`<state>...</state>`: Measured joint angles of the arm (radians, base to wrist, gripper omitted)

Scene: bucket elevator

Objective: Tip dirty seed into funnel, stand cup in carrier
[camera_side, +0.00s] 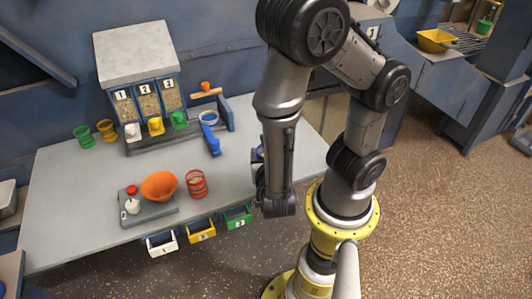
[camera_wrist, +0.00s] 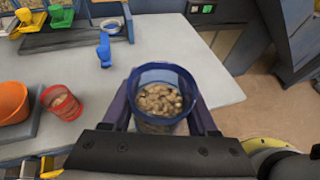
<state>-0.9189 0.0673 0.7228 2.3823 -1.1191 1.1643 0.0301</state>
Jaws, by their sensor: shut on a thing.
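My gripper (camera_wrist: 162,92) is shut on a blue cup (camera_wrist: 165,75), one finger on each side. The cup is upright, with pale brown seed (camera_wrist: 160,100) inside. In the side view my arm hides most of the gripper, and only a bit of the blue cup (camera_side: 257,153) shows at the table's right. An orange bowl-shaped vessel (camera_side: 159,186) sits on a grey base on the table; I cannot tell whether it is the funnel. A red cup (camera_side: 196,184) with seed stands beside it, also in the wrist view (camera_wrist: 63,104). I cannot identify the carrier for certain.
A hopper (camera_side: 140,65) with three numbered seed bins stands at the back. Green (camera_side: 84,137) and orange (camera_side: 106,130) cups stand at left. Numbered drawers (camera_side: 201,230) stick out in front. The table's right middle is clear.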

